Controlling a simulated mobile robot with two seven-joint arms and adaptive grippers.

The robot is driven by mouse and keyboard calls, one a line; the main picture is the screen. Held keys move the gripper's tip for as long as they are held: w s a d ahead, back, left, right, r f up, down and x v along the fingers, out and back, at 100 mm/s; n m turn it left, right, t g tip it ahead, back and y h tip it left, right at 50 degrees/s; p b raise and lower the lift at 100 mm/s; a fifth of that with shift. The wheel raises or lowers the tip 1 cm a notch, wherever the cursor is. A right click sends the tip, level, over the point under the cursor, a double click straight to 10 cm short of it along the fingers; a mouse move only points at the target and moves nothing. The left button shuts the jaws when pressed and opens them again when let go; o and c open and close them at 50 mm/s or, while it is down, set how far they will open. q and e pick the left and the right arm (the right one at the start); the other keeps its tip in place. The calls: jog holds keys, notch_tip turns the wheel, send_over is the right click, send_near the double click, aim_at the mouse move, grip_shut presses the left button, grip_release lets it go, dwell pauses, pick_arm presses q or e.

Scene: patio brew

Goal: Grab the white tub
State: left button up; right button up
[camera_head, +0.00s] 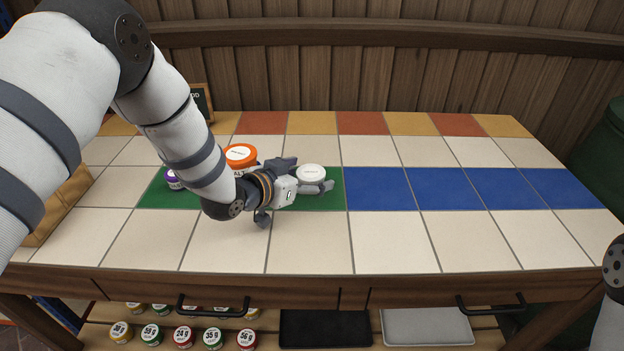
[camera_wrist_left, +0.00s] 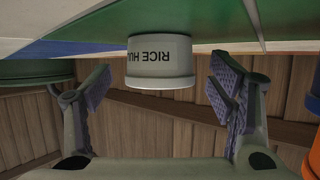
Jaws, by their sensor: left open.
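The white tub (camera_head: 311,172) stands on the green tiles of the table. In the left wrist view the picture is upside down, and the tub (camera_wrist_left: 160,62) shows a label reading "RICE HU", the rest hidden by its curve. My left gripper (camera_head: 304,178) is open, its fingers reaching toward the tub from the left. In the wrist view its fingers (camera_wrist_left: 152,92) are spread, with the tub in the gap between them and clear space on both sides. I cannot tell how deep the tub sits between the pads. My right gripper is not in view.
An orange-lidded tub (camera_head: 240,153) stands close behind my left wrist, with a purple jar (camera_head: 172,180) to its left. Blue tiles (camera_head: 440,190) on the right are empty. Several small jars (camera_head: 183,337), a black tray (camera_head: 325,328) and a grey tray (camera_head: 427,326) sit below the tabletop.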

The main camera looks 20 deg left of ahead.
pick_arm(q)
jog(key=shift+r, duration=0.15)
jog(key=c, duration=1.1)
jog(key=shift+c, duration=0.2)
